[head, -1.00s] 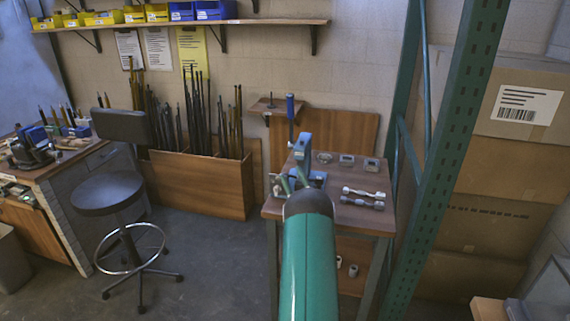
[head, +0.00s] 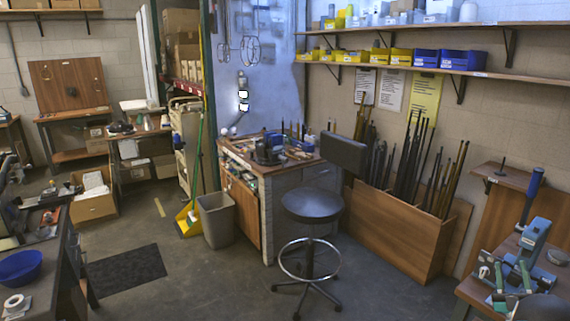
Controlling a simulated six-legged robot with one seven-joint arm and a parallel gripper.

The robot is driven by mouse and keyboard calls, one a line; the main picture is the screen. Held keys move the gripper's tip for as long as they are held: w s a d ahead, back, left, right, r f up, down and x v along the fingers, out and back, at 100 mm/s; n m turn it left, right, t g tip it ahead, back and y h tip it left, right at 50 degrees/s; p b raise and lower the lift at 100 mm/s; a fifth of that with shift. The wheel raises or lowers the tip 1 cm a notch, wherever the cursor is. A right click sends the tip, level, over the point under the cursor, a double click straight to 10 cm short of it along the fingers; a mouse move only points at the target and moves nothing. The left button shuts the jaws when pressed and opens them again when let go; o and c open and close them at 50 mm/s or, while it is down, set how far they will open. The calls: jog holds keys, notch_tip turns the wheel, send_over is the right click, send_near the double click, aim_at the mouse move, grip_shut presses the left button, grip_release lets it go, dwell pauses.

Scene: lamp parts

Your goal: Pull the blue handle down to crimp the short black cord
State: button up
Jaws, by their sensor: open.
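The blue handle (head: 531,194) stands upright, leaning slightly, at the right of the head view. It rises from behind the blue-grey press (head: 535,236) on the wooden-topped bench (head: 478,287) at the lower right. My gripper (head: 512,268) is at the lower right corner, in front of the press's base and below the handle. Its two green fingers are apart, and it is not on the handle. My rounded wrist hides part of the press's base. I cannot make out the short black cord.
A black stool (head: 312,206) stands on open floor left of the bench. A wooden bin of rods (head: 400,240) stands against the wall. A workbench (head: 295,200), a grey bin (head: 216,221) and a dark mat (head: 125,270) are further left.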

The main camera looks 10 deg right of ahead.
jog(key=w+a+r+m+g+h, duration=0.3)
jog(key=w+a+r+m+g, duration=0.45)
jog(key=w+a+r, duration=0.9)
jog(key=s+a+r+g+y, duration=0.1)
jog(key=s+a+g+y, duration=0.15)
jog(key=a, duration=0.55)
jog(key=s+a+r+g+y, duration=0.1)
jog(key=s+a+g, duration=0.2)
jog(key=a, duration=0.6)
jog(key=s+a+f+g+y, duration=0.1)
jog(key=s+a+f+g, duration=0.1)
jog(key=s+a, duration=0.6)
jog(key=s+a+f+g+y, duration=0.2)
jog(key=s+a+g, duration=0.1)
jog(key=s+a, duration=0.5)
jog(key=shift+a+m, duration=0.3)
jog(key=shift+m, duration=0.05)
jog(key=s+a+f+g, duration=0.1)
jog(key=s+a, duration=0.1)
jog(key=s, duration=0.1)
jog(key=s+a+f+g+y, duration=0.1)
jog(key=s+a, duration=0.1)
jog(key=s, duration=0.2)
jog(key=s+a+f+g+y, duration=0.1)
jog(key=s+a+f, duration=0.1)
jog(key=s, duration=0.2)
jog(key=shift+s, duration=0.25)
